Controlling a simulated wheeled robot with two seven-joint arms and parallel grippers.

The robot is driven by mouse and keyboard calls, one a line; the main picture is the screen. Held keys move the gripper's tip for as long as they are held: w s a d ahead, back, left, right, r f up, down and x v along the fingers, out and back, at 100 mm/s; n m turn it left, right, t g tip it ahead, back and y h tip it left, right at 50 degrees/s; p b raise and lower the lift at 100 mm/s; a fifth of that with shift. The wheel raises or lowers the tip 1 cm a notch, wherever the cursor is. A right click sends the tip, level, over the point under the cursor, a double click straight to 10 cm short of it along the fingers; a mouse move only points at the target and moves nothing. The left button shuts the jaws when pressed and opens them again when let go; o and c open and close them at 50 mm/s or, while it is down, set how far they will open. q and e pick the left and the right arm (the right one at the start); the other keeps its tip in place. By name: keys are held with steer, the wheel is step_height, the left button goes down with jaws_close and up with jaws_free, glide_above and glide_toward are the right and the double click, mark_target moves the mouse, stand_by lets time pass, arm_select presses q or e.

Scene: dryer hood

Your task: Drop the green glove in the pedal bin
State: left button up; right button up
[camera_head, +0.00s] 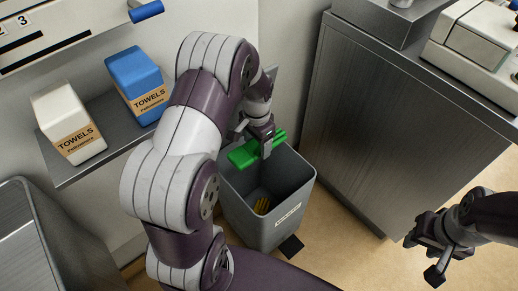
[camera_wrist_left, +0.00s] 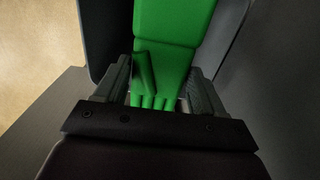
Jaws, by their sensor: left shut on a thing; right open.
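The green glove (camera_head: 244,154) hangs over the open top of the grey pedal bin (camera_head: 270,229). My left gripper (camera_head: 267,148) is shut on the glove, above the bin's opening near its back rim. In the left wrist view the glove (camera_wrist_left: 172,45) lies between the two fingers of my left gripper (camera_wrist_left: 165,95), with bin walls on both sides. My right gripper (camera_head: 432,252) is open and empty at the lower right, away from the bin.
A metal cabinet (camera_head: 385,130) stands right of the bin, with a white device (camera_head: 480,45) on top. A wall shelf (camera_head: 62,172) at the left holds a white towel box (camera_head: 68,123) and a blue one (camera_head: 136,82). The floor (camera_head: 350,250) before the cabinet is clear.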

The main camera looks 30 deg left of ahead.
mark_target(257, 153)
arm_select(q)
step_height(257, 153, down, 6)
steer(key=b, duration=0.4)
steer(key=shift+r+b, duration=0.25)
steer(key=shift+b, duration=0.1)
steer(key=shift+r, duration=0.1)
steer(key=o, duration=1.1)
step_height(257, 153, up, 13)
steer(key=p, duration=0.3)
steer(key=shift+s+p, duration=0.1)
steer(key=shift+p, duration=0.25)
